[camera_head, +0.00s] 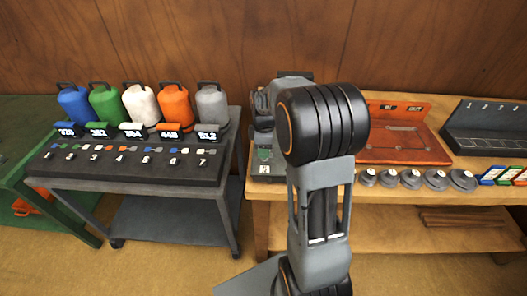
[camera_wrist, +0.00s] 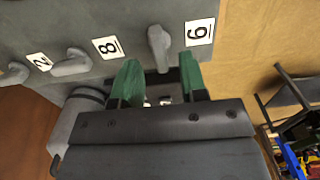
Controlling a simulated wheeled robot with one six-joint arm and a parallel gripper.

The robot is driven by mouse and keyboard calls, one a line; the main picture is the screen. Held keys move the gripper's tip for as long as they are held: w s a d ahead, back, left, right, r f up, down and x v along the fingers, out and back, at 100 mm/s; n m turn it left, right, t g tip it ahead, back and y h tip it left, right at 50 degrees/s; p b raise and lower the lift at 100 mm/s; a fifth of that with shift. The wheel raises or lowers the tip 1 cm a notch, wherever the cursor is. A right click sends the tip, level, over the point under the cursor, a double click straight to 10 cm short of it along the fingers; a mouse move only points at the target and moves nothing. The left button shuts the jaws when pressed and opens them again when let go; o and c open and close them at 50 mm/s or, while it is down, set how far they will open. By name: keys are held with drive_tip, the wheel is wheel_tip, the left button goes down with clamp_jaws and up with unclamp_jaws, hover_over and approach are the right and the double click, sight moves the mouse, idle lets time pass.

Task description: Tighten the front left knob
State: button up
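In the wrist view my gripper (camera_wrist: 160,80) has two green fingertips spread apart. A grey lever-like knob (camera_wrist: 157,46) on a dark grey panel (camera_wrist: 115,15) lies just beyond the gap between them, its lower end near the gap. I cannot tell whether the fingers touch it. A white label reading 6 or 9 (camera_wrist: 199,32) is beside this knob. Two more grey knobs, the middle one (camera_wrist: 72,62) and the far-left one (camera_wrist: 14,73), sit near labels 8 and 2. In the head view a grey machine (camera_head: 291,82) is partly hidden behind my arm, and my gripper is hidden.
Right of my arm are an orange tray (camera_head: 400,150), several round grey weights (camera_head: 411,179) and a dark rack (camera_head: 490,130) on the wooden bench (camera_head: 400,240). At left, a grey cart (camera_head: 90,184) holds several coloured canisters (camera_head: 140,103) and numbered keys.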

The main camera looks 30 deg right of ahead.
drive_tip(key=shift+f, duration=0.95)
clamp_jaws()
